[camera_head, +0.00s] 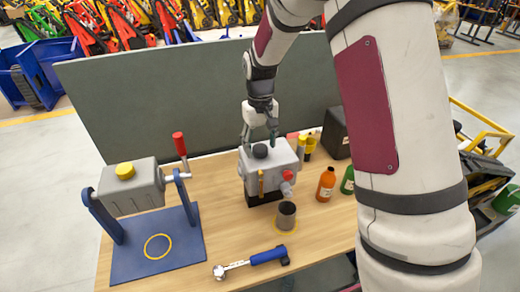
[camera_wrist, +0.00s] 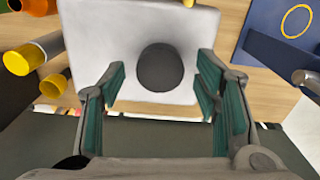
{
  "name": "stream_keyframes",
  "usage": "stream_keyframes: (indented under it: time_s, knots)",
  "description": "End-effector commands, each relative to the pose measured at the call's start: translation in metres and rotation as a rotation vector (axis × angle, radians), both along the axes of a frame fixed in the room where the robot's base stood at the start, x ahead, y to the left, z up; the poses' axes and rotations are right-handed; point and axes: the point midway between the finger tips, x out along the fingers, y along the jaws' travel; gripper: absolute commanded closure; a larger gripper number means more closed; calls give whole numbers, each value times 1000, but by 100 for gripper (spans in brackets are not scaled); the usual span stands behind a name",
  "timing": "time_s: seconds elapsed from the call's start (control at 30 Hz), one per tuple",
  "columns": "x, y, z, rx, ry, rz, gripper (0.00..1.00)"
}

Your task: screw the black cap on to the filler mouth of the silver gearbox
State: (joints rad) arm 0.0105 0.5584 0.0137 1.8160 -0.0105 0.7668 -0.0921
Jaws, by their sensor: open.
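The silver gearbox (camera_head: 281,158) stands on the wooden table. Its pale top face also shows in the wrist view (camera_wrist: 108,30). The round black cap (camera_head: 260,151) is on top of the gearbox; in the wrist view the cap (camera_wrist: 164,67) shows as a dark disc. The filler mouth is not visible, and I cannot tell how the cap is seated. My gripper (camera_head: 259,138) is just above the cap, pointing down. In the wrist view my open gripper (camera_wrist: 161,85) has its green-padded fingers to either side of the cap, with clear gaps and nothing held.
A grey box with a yellow cap (camera_head: 125,171) is on a blue stand (camera_head: 158,268) at left. A dark cup (camera_head: 286,216), blue-handled wrench (camera_head: 268,256), orange bottle (camera_head: 326,185) and green bottle (camera_head: 348,181) surround the gearbox. A grey panel (camera_head: 160,95) stands behind.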

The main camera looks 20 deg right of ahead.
Motion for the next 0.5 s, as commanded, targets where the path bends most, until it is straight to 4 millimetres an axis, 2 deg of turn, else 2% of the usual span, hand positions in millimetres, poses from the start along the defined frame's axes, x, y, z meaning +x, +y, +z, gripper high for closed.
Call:
stream_keyframes:
  time_s: [0.3,0.5]
  knots:
    - [0,-1,0,1,0,479,43]
    - [0,-1,0,0,0,624,43]
